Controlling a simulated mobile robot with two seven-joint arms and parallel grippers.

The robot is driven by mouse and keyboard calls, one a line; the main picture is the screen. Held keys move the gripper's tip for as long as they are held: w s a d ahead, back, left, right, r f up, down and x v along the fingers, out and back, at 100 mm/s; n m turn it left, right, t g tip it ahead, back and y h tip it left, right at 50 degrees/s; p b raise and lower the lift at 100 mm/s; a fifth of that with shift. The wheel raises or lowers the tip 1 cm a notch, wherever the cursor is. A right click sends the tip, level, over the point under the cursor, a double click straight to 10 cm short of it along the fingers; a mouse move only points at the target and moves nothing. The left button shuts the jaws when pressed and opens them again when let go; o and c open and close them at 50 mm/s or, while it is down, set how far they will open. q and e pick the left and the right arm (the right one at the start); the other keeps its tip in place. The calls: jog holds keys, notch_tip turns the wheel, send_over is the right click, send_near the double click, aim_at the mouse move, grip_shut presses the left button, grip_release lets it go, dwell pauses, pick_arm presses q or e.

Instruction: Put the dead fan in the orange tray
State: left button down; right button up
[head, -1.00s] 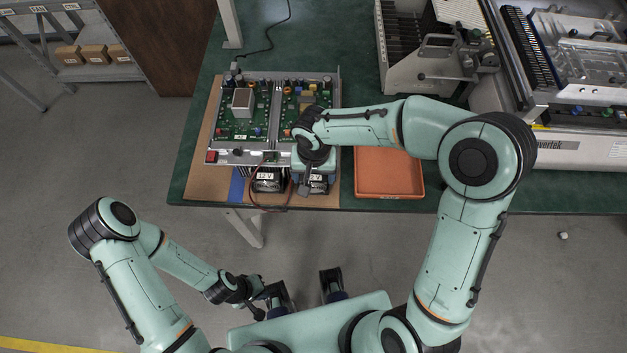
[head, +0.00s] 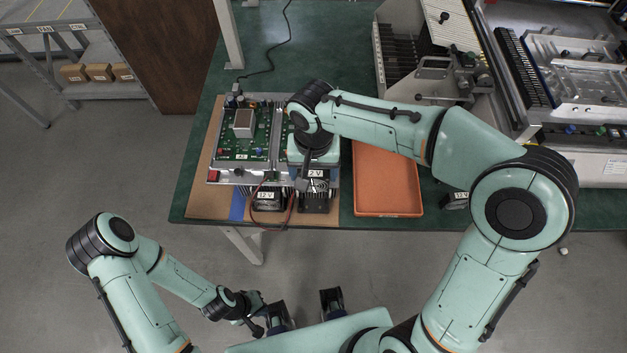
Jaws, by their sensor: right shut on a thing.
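Two black fans sit side by side at the front of the circuit-board unit (head: 230,176). The left one (head: 268,201) has a 12 V label. My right gripper (head: 313,182) is shut on the right fan (head: 315,203), whose label is partly covered. My wrist hides the grip, and I cannot tell whether this fan is clear of the unit. The orange tray (head: 388,214) is empty and stands just to the right of the unit. My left gripper (head: 305,309) is open and empty, in front of the table.
Another labelled fan (head: 455,201) lies right of the tray, partly behind my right arm. A red and black cable (head: 290,209) loops by the held fan. Metal equipment (head: 420,70) stands at the back right. The table's front edge is close.

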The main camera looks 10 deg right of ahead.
notch_tip(320, 180, up, 8)
jog(key=shift+r+p, duration=0.1)
jog(key=shift+p, duration=0.45)
pick_arm(q)
jog(key=w+r+p, duration=0.1)
jog(key=r, duration=0.2)
jog(key=w+r+p, duration=0.1)
jog(key=shift+w+r+p, duration=0.35)
jog(key=shift+r, duration=0.05)
pick_arm(e)
notch_tip(320, 180, up, 4)
jog(key=shift+f, duration=0.15)
jog(key=b, duration=0.6)
send_over(384, 171)
notch_tip(384, 171, down, 5)
pick_arm(q)
jog(key=s+f+b, duration=0.3)
jog(key=s+f, duration=0.1)
jog(key=f, duration=0.6)
jog(key=shift+f+b, duration=0.2)
jog(key=shift+b, duration=0.15)
pick_arm(e)
jog(key=shift+f, duration=9.75)
